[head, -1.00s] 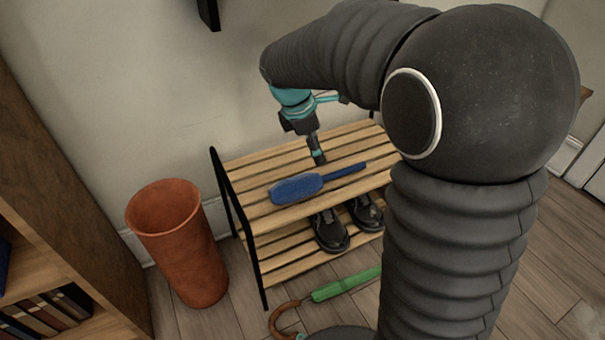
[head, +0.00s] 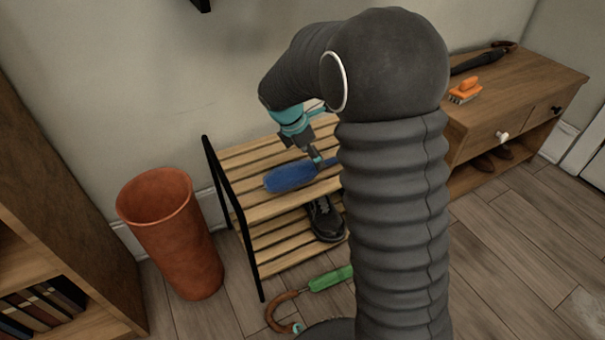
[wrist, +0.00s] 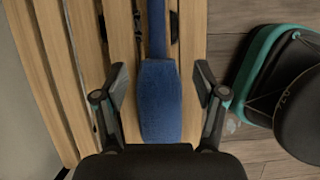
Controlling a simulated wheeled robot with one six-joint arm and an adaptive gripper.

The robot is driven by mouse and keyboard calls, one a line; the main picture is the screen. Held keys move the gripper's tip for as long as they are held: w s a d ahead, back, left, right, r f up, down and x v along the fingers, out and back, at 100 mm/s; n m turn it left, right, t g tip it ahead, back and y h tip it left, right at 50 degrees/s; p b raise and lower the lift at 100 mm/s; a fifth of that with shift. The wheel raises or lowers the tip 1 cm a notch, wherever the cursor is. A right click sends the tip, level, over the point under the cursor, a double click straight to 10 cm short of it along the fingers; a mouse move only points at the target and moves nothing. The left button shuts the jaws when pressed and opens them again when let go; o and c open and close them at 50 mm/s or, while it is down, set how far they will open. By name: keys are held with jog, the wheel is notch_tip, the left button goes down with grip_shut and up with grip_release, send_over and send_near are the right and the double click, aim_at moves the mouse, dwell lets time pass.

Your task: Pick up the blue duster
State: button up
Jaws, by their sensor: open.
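The blue duster (head: 291,176) lies on the top slatted shelf of the wooden shoe rack (head: 240,157). In the head view my arm hides the far end of its handle. My gripper (head: 319,160) points down at the duster near where its head meets the handle. In the wrist view the duster (wrist: 160,100) runs between the two fingers of my gripper (wrist: 160,88). The fingers are open, with a gap on each side of the blue head. The duster rests on the slats.
A dark shoe (head: 325,220) stands on the lower shelf. A terracotta bin (head: 172,235) is left of the rack, and a green umbrella (head: 330,279) lies in front. A wooden cabinet (head: 520,90) at right holds an orange brush (head: 465,92) and a dark umbrella (head: 482,60).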

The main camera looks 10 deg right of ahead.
jog(key=b+x, duration=0.1)
jog(key=x, duration=0.4)
jog(key=shift+w+f, duration=0.1)
jog(key=shift+w, duration=0.1)
jog(key=c, duration=1.3)
